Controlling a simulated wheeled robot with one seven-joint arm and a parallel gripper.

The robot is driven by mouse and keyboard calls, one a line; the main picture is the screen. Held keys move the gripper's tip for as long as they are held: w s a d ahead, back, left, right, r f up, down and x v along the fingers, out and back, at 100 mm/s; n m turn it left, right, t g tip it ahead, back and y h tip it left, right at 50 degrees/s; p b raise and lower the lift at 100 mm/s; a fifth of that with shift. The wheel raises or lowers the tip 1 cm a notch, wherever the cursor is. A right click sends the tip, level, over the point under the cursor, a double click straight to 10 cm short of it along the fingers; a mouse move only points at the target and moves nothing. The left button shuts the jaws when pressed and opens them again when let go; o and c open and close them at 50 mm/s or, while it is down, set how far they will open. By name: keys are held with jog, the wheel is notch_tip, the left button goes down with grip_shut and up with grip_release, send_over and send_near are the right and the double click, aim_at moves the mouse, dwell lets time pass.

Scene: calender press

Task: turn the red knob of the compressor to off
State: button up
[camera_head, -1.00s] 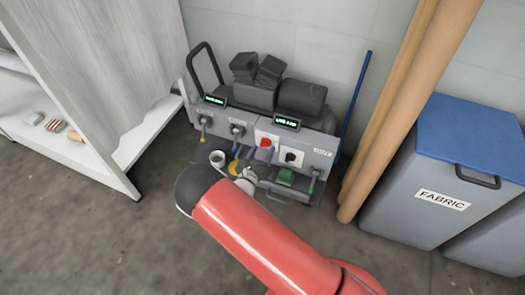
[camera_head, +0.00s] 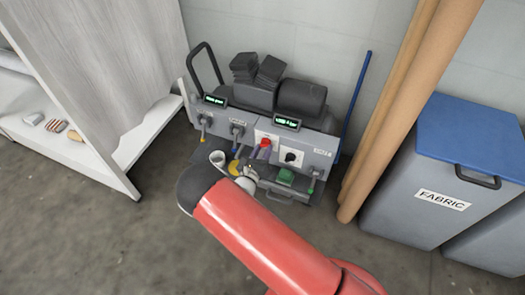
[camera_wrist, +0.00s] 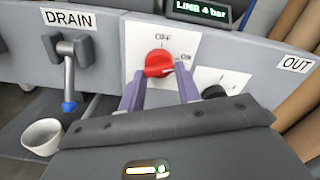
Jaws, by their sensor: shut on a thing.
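The red knob (camera_wrist: 158,63) of the compressor sits on a white plate marked OFF above it and ON at its right. Its grip bar lies roughly sideways, with the right end towards ON. In the wrist view my gripper (camera_wrist: 161,76) has its two purple-grey fingers at the left and right sides of the knob, shut on it. The compressor (camera_head: 223,125) is a grey panelled unit by the wall, and the knob (camera_head: 265,142) shows small there. My arm partly hides the compressor's lower front in the head view.
A black knob (camera_wrist: 214,91) is close right of the red one. A DRAIN lever (camera_wrist: 67,75) with a blue tip and a white cup (camera_wrist: 43,136) are at left. The display (camera_wrist: 201,10) reads LINE 4 bar. Cardboard tubes (camera_head: 390,110) and a FABRIC bin (camera_head: 440,190) stand right.

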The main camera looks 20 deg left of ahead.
jog(key=shift+n, duration=0.3)
jog(key=n+p, duration=0.1)
jog(key=n, duration=0.5)
jog(key=n+p, duration=0.1)
jog(key=n, duration=0.6)
jog(key=shift+d+r, duration=0.1)
jog(key=shift+r, duration=0.1)
dwell(0.4)
jog(key=o, duration=1)
jog(key=s, duration=0.7)
jog(key=shift+s+a, duration=0.3)
jog(key=shift+s, duration=0.1)
